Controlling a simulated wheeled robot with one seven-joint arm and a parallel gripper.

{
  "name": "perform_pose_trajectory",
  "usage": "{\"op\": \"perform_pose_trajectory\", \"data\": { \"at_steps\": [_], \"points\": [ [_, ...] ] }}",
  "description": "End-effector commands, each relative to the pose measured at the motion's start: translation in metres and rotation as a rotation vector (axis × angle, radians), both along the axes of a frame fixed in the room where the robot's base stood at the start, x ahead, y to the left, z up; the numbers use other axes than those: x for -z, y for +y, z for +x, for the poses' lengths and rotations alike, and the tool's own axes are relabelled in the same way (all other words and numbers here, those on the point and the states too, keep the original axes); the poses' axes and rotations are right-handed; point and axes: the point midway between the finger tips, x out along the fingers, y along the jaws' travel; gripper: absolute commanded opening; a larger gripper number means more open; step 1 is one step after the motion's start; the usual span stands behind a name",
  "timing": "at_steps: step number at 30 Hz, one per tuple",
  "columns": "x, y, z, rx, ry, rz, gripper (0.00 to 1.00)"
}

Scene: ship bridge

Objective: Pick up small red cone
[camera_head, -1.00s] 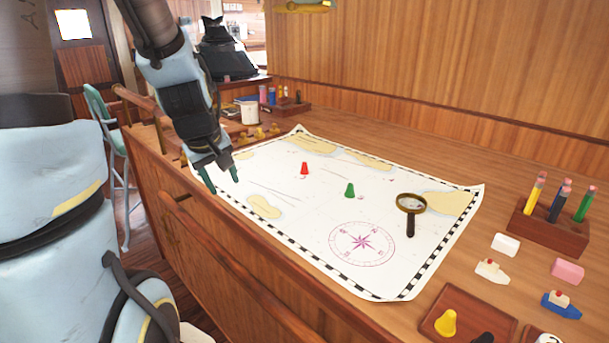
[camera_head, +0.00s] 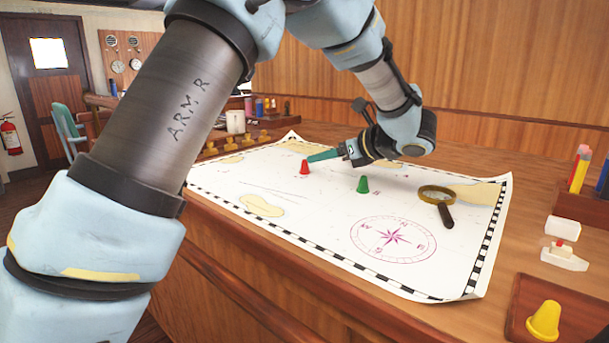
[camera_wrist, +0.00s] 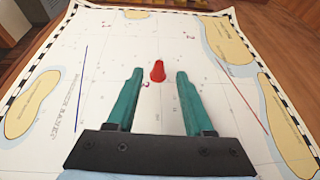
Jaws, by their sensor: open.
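The small red cone (camera_head: 304,167) stands upright on the white sea chart (camera_head: 300,226), toward its far left part. It also shows in the wrist view (camera_wrist: 157,71), between the lines of the two green fingers and just beyond their tips. My gripper (camera_head: 312,157) reaches in from the right, low over the chart, with its fingertips close to the cone. In the wrist view my gripper (camera_wrist: 158,74) is open and nothing is held in it.
A green cone (camera_head: 363,184) stands right of the red cone, below my wrist. A magnifying glass (camera_head: 437,195) lies farther right. A yellow cone (camera_head: 544,321) stands on a wooden tray at the front right. The chart's front left is clear.

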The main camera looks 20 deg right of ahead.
Motion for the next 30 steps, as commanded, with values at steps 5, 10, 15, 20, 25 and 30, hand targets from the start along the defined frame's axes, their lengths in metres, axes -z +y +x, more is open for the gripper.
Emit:
{"op": "perform_pose_trajectory", "data": {
  "at_steps": [5, 10, 15, 20, 25, 30],
  "points": [
    [0.008, 0.012, 0.024, -0.003, 0.0, 0.003, 0.52],
    [0.016, 0.018, 0.041, 0.001, 0.001, 0.003, 0.52],
    [0.02, 0.023, 0.052, 0.001, 0.0, 0.005, 0.52],
    [0.029, 0.033, 0.072, 0.0, 0.002, 0.006, 0.52],
    [0.037, 0.038, 0.086, 0.002, 0.0, 0.003, 0.52],
    [0.038, 0.038, 0.086, 0.003, 0.0, 0.003, 0.52]
  ]
}}
